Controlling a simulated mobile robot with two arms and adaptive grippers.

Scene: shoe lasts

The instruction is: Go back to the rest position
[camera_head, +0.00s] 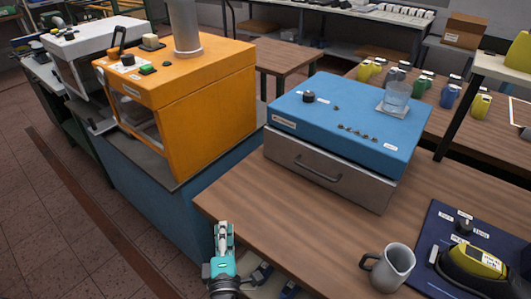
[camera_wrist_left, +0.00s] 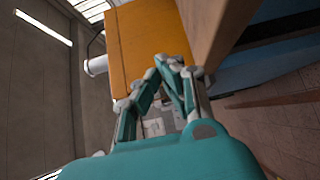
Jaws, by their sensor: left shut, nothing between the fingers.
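My left gripper (camera_head: 223,230) is at the bottom of the head view, beside the front left edge of the wooden table (camera_head: 235,213). Its fingers are together with nothing between them. In the left wrist view its fingers (camera_wrist_left: 170,62) meet in front of the orange machine (camera_wrist_left: 150,35), apart from it as far as I can see. My right gripper is not in view.
A blue unit with a drawer (camera_head: 330,175), a grey jug (camera_head: 391,267) and a dark blue mat (camera_head: 433,225) with a yellow-and-black item (camera_head: 474,262) occupy the table. The orange machine (camera_head: 205,110) stands left. Tiled floor (camera_head: 60,230) is clear at far left.

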